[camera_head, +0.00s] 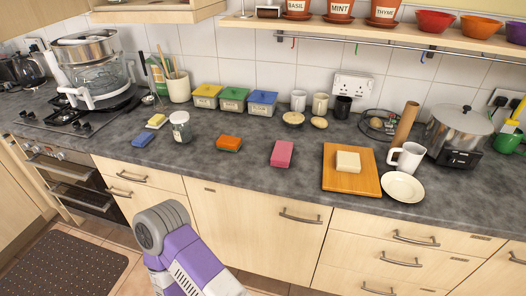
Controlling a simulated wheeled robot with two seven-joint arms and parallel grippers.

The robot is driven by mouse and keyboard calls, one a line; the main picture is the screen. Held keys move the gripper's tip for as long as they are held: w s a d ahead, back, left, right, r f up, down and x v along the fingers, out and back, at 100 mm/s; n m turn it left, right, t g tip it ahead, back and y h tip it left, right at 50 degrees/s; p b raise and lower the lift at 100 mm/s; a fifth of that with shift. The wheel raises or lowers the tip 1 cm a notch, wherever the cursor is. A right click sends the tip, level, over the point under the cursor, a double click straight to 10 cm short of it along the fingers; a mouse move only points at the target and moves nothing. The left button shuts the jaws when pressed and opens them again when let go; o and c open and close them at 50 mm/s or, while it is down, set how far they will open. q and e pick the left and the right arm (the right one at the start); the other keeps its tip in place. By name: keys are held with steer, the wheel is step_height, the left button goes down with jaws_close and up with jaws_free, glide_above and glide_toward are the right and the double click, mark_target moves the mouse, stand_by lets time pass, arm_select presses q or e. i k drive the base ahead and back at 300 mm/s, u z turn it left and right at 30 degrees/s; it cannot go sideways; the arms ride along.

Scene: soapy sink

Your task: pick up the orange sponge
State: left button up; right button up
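The orange sponge (229,142) lies flat on the dark grey worktop (250,172), near its front edge and left of the pink sponge. It has an orange top and a green underside edge. A purple and grey arm link of mine shows at the bottom of the view, below and left of the sponge, in front of the cupboard doors. Neither gripper shows in the view, and nothing touches the orange sponge.
A pink sponge (282,153) and a wooden board (341,184) with a pale block (347,162) lie to the right. A glass jar (180,127) and a blue sponge (143,140) are to the left. Lidded tins (232,101) stand behind. The worktop around the orange sponge is clear.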

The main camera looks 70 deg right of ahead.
mark_target(225, 142)
steer(key=k, duration=0.25)
steer(key=z, duration=1)
